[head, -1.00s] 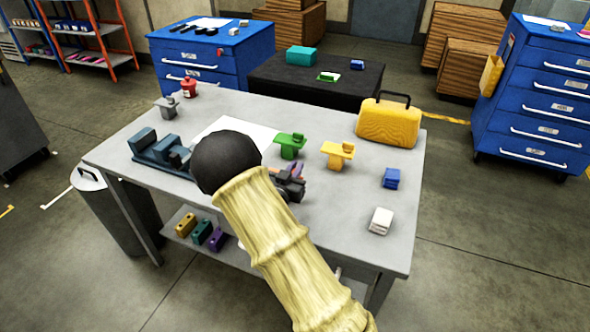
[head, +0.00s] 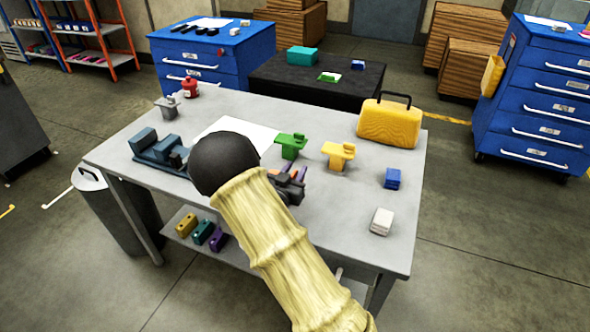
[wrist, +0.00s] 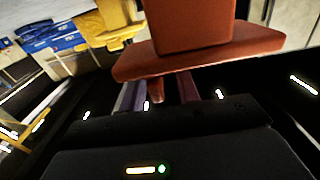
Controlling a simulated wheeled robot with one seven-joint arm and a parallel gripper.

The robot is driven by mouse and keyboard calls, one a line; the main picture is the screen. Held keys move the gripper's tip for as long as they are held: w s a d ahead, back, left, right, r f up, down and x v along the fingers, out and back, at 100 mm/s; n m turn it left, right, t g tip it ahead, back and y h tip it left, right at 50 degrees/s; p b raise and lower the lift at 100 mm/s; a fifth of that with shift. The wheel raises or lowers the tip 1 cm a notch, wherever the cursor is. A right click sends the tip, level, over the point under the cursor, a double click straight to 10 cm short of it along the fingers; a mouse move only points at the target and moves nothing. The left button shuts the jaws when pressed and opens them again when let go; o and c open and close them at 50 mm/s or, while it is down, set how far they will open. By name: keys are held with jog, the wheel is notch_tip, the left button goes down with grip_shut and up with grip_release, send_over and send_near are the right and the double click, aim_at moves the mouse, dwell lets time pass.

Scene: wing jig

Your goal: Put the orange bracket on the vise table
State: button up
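The orange bracket (wrist: 200,58) fills the top of the wrist view, with a block above a flat plate and a narrow part below it. My gripper (wrist: 158,92) is right at it. Its two fingers stand apart under the plate, with dark gaps beside the narrow part; no firm grip is visible. In the head view my gripper (head: 296,175) is low over the grey table (head: 335,215), and my arm hides most of the bracket. A blue vise-like fixture (head: 160,152) stands on the table's left side.
A green bracket (head: 291,146) and a yellow bracket (head: 338,155) stand just beyond my gripper. A yellow case (head: 390,124), a blue block (head: 392,178) and a white block (head: 381,221) are to the right. A grey bracket (head: 167,106) and red bottle (head: 190,88) stand at back left.

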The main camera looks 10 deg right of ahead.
jog(key=v, duration=1.1)
jog(key=shift+b, duration=0.35)
jog(key=shift+s, duration=0.15)
jog(key=g+y, duration=0.1)
jog(key=w+d+f+g+y, duration=0.1)
jog(key=y, duration=0.1)
jog(key=shift+w+d+f, duration=0.1)
jog(key=shift+f, duration=0.1)
jog(key=shift+f+n+g+y, duration=0.2)
jog(key=shift+n+g+y, duration=0.25)
jog(key=shift+y, duration=0.55)
jog(key=shift+s+n+g+y, duration=0.25)
jog(key=shift+s+g+y, duration=0.2)
jog(key=shift+y, duration=0.25)
jog(key=s+d+r+n+g+y, duration=0.1)
jog(key=s+d+n+g+y, duration=0.1)
jog(key=s, duration=0.7)
jog(key=s+d+r+n+g+y, duration=0.2)
jog(key=s+g, duration=0.4)
jog(key=s, duration=0.4)
jog(key=shift+d+r+n, duration=0.15)
jog(key=shift+d+n, duration=0.1)
jog(key=shift+n, duration=0.65)
